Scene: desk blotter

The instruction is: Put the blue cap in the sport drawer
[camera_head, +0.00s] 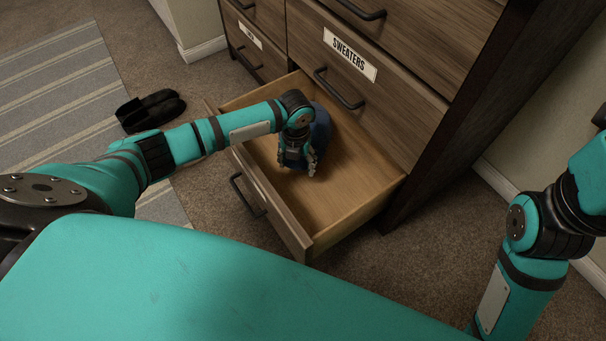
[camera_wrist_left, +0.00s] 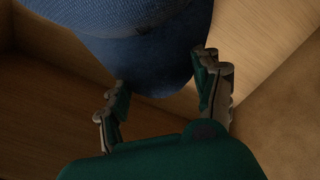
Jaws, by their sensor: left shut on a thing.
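The blue cap (camera_head: 321,127) is inside the open wooden drawer (camera_head: 345,190), toward its back. My left gripper (camera_head: 298,166) reaches down into this drawer and is shut on the cap, which is partly hidden behind the wrist. In the left wrist view the cap (camera_wrist_left: 150,50) fills the top, with its blue woven cloth at the two fingers (camera_wrist_left: 162,78). I cannot tell whether the cap touches the drawer floor. The open drawer's label cannot be read from here. My right gripper is out of view; only part of my right arm shows at the right.
The closed drawer above is labelled SWEATERS (camera_head: 350,54). Another closed drawer with a small label (camera_head: 250,35) is at the left. Black slippers (camera_head: 150,108) lie beside a striped rug (camera_head: 60,95). The front part of the open drawer is empty.

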